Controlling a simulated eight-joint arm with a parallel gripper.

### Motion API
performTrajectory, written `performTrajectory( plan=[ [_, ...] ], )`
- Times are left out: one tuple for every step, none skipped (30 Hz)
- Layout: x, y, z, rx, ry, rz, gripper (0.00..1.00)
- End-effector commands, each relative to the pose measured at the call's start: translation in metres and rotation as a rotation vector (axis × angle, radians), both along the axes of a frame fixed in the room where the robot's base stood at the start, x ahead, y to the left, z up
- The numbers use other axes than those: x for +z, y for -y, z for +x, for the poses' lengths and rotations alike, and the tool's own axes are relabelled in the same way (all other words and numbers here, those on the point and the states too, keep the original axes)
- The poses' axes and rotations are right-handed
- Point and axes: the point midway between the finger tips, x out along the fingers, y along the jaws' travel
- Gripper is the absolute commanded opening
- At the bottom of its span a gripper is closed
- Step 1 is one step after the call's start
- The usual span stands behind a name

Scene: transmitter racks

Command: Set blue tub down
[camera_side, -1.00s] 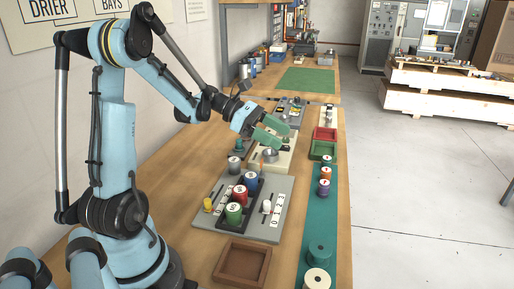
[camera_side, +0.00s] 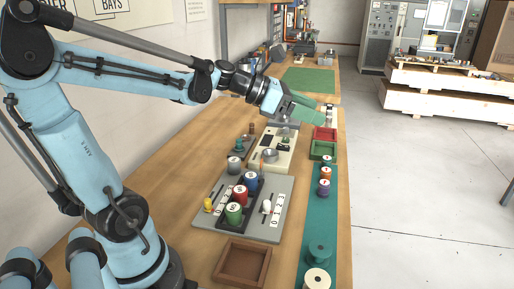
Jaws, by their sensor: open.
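The blue tub (camera_side: 251,181) has a white top and stands upright on the grey panel (camera_side: 277,226). It is behind the red tub (camera_side: 239,193) and the green tub (camera_side: 233,213). I see nothing between the fingers.
A grey tub (camera_side: 234,165) stands left of the cream device. A brown tray (camera_side: 242,265) is at the front. A teal strip (camera_side: 320,222) with spools and several small tubs runs along the right edge. Green and red trays (camera_side: 323,150) lie behind it.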

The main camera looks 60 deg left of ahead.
Motion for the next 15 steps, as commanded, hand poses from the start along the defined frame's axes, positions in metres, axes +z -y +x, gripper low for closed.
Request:
performTrajectory(
  plan=[
    [0.004, 0.006, -0.002, 0.011, 0.0, -0.001, 0.74],
    [0.006, 0.007, -0.002, 0.022, 0.0, 0.0, 0.74],
    [0.009, 0.01, -0.003, 0.035, 0.0, 0.0, 0.74],
    [0.012, 0.012, -0.004, 0.043, -0.001, 0.0, 0.74],
    [0.014, 0.014, -0.004, 0.053, 0.0, 0.0, 0.74],
    [0.017, 0.017, -0.006, 0.065, 0.0, -0.001, 0.74],
    [0.019, 0.019, -0.006, 0.075, 0.0, 0.0, 0.74],
    [0.021, 0.021, -0.007, 0.083, -0.001, 0.0, 0.74],
    [0.024, 0.023, -0.008, 0.095, 0.0, 0.0, 0.74],
    [0.026, 0.025, -0.009, 0.102, 0.0, 0.0, 0.74],
    [0.027, 0.026, -0.01, 0.11, 0.001, 0.0, 0.74],
    [0.029, 0.028, -0.011, 0.119, -0.001, 0.001, 0.74],
    [0.031, 0.029, -0.012, 0.126, -0.001, 0.0, 0.74],
    [0.032, 0.03, -0.012, 0.13, -0.001, -0.001, 0.74],
    [0.034, 0.031, -0.013, 0.138, -0.001, 0.0, 0.74]
  ],
)
